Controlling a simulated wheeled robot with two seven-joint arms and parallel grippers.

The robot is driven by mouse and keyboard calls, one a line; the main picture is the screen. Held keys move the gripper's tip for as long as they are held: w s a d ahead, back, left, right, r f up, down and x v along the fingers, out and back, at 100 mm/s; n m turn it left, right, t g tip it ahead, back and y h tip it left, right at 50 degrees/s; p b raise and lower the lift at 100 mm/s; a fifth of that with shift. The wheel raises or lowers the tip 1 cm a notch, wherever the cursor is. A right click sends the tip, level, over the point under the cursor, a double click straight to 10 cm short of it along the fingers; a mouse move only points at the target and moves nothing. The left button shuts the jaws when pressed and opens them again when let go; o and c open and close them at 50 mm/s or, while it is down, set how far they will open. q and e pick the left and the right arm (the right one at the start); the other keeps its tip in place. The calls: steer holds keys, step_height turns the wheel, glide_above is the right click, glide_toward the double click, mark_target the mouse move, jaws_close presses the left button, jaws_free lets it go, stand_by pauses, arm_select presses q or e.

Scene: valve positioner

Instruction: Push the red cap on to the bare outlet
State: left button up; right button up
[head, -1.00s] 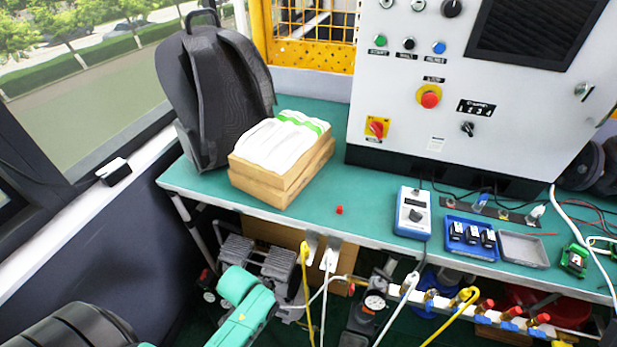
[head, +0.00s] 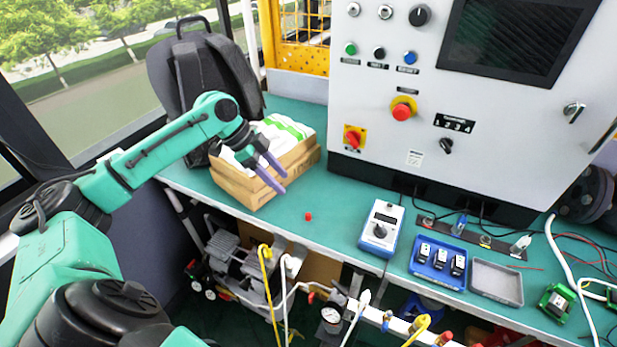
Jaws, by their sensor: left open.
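The small red cap (head: 308,216) lies alone on the green bench top, near its front edge, right of the cardboard box. My left gripper (head: 284,181) is open, with nothing between its purple fingers. It hangs in front of the cardboard box, above and to the left of the red cap, apart from it. A pale pipe with outlets (head: 400,325) runs below the bench's front edge, partly cut off by the frame's bottom. A red piece (head: 445,338) shows on it. I cannot tell which outlet is bare. My right gripper is out of view.
A cardboard box (head: 245,190) with white packs and a black backpack (head: 190,75) stand at left. A blue-white meter (head: 381,228), a blue tray (head: 424,272) and a grey tray (head: 497,282) sit at right. Yellow and white hooked hoses hang at the bench front. Bench around the cap is clear.

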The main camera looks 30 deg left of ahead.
arm_select(q)
glide_toward(308, 214)
steer(key=p+x, duration=0.1)
steer(key=x, duration=0.7)
steer(key=shift+w+d+f, duration=0.1)
steer(key=shift+f, duration=0.2)
steer(key=shift+d, duration=0.1)
steer(key=c, duration=0.7)
jaws_close()
steer(key=shift+c, duration=0.5)
jaws_free()
jaws_close()
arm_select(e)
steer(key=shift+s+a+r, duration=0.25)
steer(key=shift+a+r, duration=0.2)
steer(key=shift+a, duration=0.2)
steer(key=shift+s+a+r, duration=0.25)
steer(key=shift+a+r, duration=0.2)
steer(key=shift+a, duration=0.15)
